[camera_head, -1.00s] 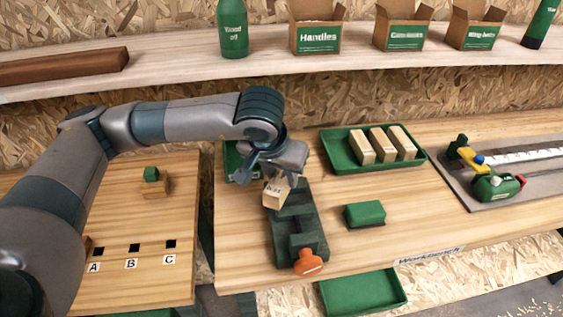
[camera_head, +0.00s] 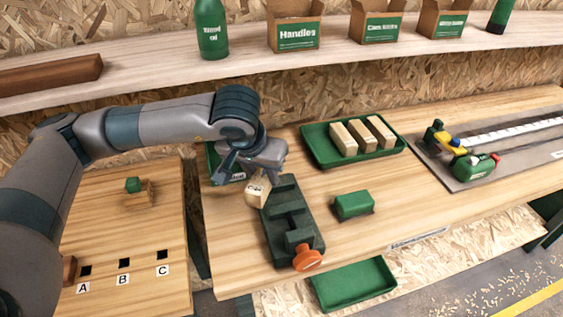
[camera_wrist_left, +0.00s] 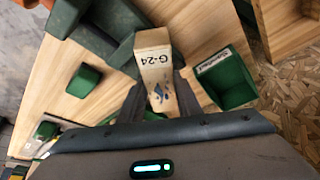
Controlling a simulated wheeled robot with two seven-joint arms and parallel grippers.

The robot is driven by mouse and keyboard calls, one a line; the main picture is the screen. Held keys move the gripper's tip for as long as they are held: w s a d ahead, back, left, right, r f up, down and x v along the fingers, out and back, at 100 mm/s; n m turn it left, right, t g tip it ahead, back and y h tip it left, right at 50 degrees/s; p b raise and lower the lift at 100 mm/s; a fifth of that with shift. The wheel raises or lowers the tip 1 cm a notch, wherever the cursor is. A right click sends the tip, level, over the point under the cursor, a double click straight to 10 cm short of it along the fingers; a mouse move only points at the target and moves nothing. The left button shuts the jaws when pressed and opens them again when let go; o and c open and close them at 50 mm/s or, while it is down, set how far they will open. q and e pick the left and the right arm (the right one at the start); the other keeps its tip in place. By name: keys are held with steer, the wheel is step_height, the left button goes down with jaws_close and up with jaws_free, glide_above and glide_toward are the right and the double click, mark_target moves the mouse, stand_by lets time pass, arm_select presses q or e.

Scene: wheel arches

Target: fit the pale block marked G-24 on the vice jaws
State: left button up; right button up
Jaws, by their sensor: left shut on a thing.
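The pale block marked G-24 (camera_head: 256,192) is held in my left gripper (camera_head: 257,177), whose fingers are shut on it. In the left wrist view the block (camera_wrist_left: 153,62) shows its G-24 lettering and a dark blue mark between the fingers. The dark green vice (camera_head: 290,225) lies on the workbench with an orange handle (camera_head: 307,258) at its near end. The block is at the vice's far left end and overlaps its edge in the picture. I cannot tell whether they touch. The jaw faces near the block are partly hidden. My right gripper is not in view.
A green tray (camera_head: 318,156) with three pale blocks lies behind and right of the vice. A green block (camera_head: 353,205) sits right of the vice. A green bin (camera_wrist_left: 232,92) stands close beside the gripper. Bare bench lies right of the green block.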

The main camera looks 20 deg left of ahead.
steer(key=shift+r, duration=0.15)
